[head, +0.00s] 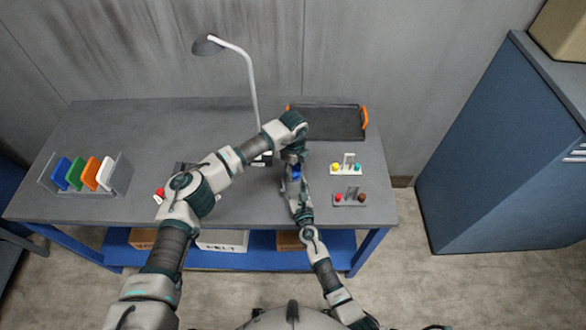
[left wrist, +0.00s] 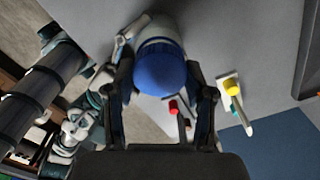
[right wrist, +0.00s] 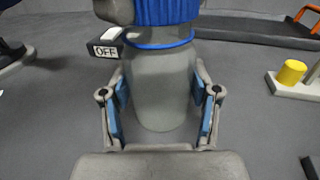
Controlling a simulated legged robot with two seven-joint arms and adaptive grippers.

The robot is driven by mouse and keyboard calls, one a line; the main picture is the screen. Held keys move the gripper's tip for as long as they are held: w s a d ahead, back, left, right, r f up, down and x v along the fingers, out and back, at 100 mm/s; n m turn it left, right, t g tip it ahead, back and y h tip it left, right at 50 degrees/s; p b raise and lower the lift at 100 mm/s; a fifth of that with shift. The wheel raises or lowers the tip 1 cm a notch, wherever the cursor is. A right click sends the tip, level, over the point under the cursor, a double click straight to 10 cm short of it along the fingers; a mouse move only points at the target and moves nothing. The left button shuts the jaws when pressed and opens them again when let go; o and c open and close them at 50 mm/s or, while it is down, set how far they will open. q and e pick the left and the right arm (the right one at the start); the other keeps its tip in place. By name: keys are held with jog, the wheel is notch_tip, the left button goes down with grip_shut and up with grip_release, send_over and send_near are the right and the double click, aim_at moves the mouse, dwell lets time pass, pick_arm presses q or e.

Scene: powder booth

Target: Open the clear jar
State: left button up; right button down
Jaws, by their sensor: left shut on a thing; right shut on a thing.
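The clear jar shows as a grey see-through body (right wrist: 160,90) in the right wrist view, upright on the table. Its blue ribbed lid (right wrist: 165,10) sits on top, with a thin blue ring below it. In the left wrist view the lid (left wrist: 160,65) is seen from above. My left gripper (head: 295,160) reaches down from above and is shut on the lid. My right gripper (right wrist: 160,95) is shut around the jar body from the front, one finger on each side. In the head view the arms hide most of the jar; a bit of blue lid (head: 296,172) shows.
A black tray with orange handles (head: 328,121) lies behind. A desk lamp (head: 250,80) stands behind, and a box marked OFF (right wrist: 105,50) is near the jar. A rack of coloured panels (head: 85,178) is far left.

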aim_at(293, 170)
pick_arm(q)
jog(key=shift+r, duration=0.85)
jog(key=shift+r, duration=0.1)
pick_arm(e)
jog(key=shift+d, duration=0.1)
pick_arm(q)
jog(key=shift+r, duration=1.9)
pick_arm(e)
jog(key=shift+c, duration=1)
grip_release()
